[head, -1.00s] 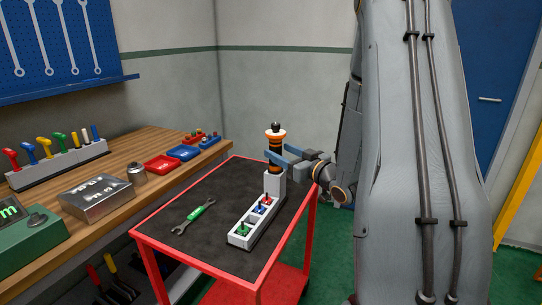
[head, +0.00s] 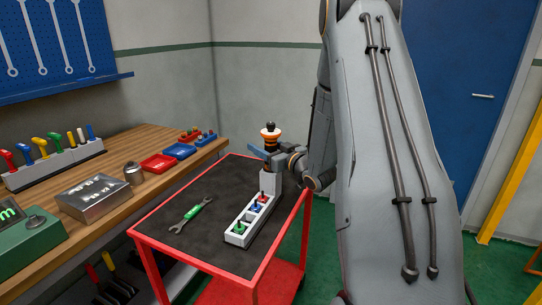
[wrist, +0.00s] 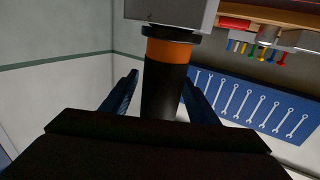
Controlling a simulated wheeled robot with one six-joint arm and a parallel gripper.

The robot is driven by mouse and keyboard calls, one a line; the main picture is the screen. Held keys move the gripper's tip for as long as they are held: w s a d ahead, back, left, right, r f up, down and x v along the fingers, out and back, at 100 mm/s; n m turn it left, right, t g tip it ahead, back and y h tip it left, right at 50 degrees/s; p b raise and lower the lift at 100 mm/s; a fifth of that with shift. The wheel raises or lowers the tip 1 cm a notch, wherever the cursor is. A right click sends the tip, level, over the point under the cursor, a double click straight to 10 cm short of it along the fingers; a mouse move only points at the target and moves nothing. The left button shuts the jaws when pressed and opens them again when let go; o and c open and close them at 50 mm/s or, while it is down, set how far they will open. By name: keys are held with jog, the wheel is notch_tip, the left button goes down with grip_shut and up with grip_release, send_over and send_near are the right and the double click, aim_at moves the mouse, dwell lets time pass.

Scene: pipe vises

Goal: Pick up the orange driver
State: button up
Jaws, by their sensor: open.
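The orange driver (head: 270,135), with orange and black bands and a dark knob on top, stands upright at the tall far end of a pale grey holder (head: 236,238) on the cart. My gripper (head: 262,151) has blue fingers and is beside the driver, hiding its lower part in the head view. In the wrist view, the driver's orange band (wrist: 169,52) and black body show between the two spread fingers of my gripper (wrist: 160,78). The fingers look apart from it on both sides. A grey block of the holder (wrist: 172,12) shows at the top.
The holder also carries small green, blue and red pieces. A green-handled wrench (head: 190,215) lies on the red cart's dark top (head: 185,245). The wooden workbench (head: 125,150) with red and blue trays stands left of the cart. The cart's left part is mostly free.

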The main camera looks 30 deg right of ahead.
grip_shut()
jog(key=shift+r, duration=0.2)
notch_tip(320, 180, up, 18)
jog(key=b, duration=0.2)
dwell(0.4)
jog(key=shift+f, duration=0.15)
